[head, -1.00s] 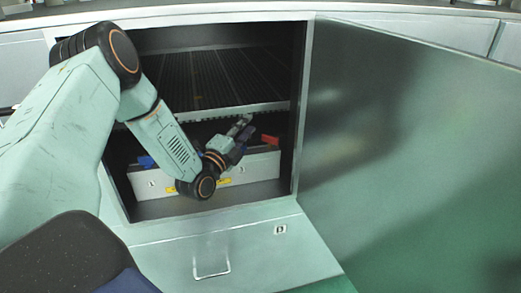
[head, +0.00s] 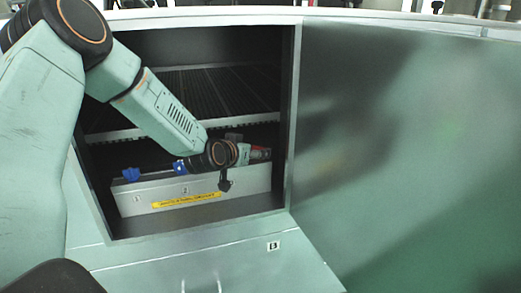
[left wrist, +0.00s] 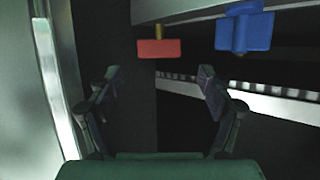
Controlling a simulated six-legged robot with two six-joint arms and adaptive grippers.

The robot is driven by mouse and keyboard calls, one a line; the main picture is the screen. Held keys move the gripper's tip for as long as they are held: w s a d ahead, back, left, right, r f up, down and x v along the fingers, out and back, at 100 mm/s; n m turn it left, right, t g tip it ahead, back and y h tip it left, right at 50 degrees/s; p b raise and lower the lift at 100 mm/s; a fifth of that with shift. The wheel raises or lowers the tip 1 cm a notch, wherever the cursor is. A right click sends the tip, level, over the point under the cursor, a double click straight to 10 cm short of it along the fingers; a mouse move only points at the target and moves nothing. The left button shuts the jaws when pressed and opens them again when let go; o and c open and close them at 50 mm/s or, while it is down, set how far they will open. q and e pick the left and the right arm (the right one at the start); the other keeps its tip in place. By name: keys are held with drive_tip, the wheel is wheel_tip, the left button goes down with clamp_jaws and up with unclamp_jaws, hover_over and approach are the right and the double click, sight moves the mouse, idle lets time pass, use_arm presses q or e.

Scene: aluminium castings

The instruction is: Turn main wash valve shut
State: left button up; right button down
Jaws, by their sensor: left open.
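A grey valve box (head: 225,186) with a yellow label strip and number tags stands low inside the open cabinet. Blue handles (head: 131,174) (head: 180,167) stand on it at the left and middle, and a red handle (head: 260,153) at the right. Which one is the main wash valve cannot be read. My left gripper (head: 246,153) is in the cabinet beside the red handle, partly hidden by its wrist. In the left wrist view, its fingers (left wrist: 159,82) are open and empty. The red handle (left wrist: 158,49) on a brass stem appears ahead between them, with a blue handle (left wrist: 244,30) to the right.
The cabinet door (head: 400,150) stands wide open at the right. A slatted rack (head: 200,97) lies above the valve box. A lower panel (head: 235,270) sits in front. The cabinet's side wall (left wrist: 45,85) is close to my left gripper.

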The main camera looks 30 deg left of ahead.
sight(260, 148)
use_arm(q)
drive_tip(key=b+x, duration=0.1)
drive_tip(key=x, duration=0.5)
drive_tip(key=shift+w+f, duration=0.1)
drive_tip(key=shift+w, duration=0.1)
drive_tip(key=shift+w+f, duration=0.1)
drive_tip(key=shift+c, duration=0.3)
drive_tip(key=c, duration=1.1)
